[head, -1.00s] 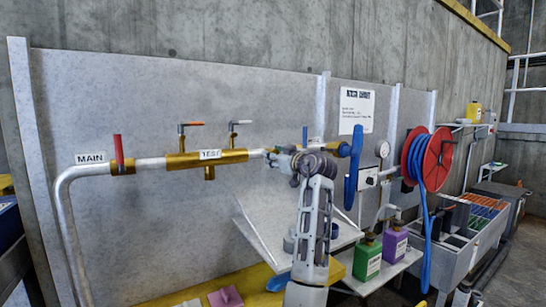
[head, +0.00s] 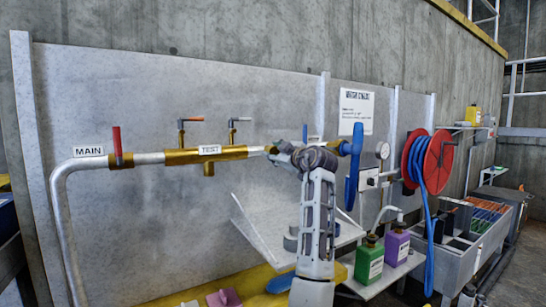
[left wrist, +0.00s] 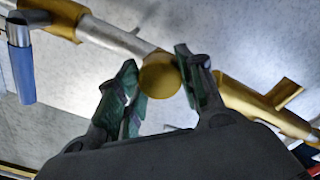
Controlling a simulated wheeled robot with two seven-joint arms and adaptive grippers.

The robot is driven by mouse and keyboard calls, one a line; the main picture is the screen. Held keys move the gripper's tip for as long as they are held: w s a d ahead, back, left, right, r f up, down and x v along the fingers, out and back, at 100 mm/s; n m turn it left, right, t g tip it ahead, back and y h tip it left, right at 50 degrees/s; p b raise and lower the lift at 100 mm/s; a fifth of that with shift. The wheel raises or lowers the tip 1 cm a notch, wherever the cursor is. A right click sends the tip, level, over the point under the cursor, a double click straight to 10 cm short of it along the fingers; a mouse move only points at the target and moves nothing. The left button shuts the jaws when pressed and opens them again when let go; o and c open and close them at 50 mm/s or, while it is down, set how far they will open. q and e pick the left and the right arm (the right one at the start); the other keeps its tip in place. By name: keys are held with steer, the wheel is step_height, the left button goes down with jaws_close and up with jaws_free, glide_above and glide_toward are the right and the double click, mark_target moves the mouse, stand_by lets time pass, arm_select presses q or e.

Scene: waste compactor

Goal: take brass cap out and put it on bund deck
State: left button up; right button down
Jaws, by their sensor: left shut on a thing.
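A brass pipe section with a white TEST label (head: 209,150) runs along the grey panel. My left gripper (head: 271,151) is at its right end, and my arm link covers much of that spot. In the left wrist view the round brass cap (left wrist: 159,75) sits between the green-padded fingers of my left gripper (left wrist: 161,84), which is shut on it. The cap overlaps the pipe line there; I cannot tell whether it still touches the pipe. A yellow deck (head: 252,282) lies low in front of the panel. My right gripper is not in view.
A red lever (head: 117,145) and two more valve levers stick up from the pipe. A blue lever (head: 353,165) hangs right of my gripper. A tilted grey plate (head: 262,233) is below. Green (head: 369,262) and purple (head: 396,247) bottles stand lower right, near a red hose reel (head: 437,160).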

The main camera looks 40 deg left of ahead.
arm_select(q)
steer(key=o, duration=1.2)
steer(key=shift+c, duration=0.4)
steer(key=shift+r+m+p, duration=0.1)
steer(key=shift+m+p, duration=0.6)
steer(key=shift+p, duration=0.15)
steer(key=shift+m+p, duration=1.4)
steer(key=shift+m, duration=0.5)
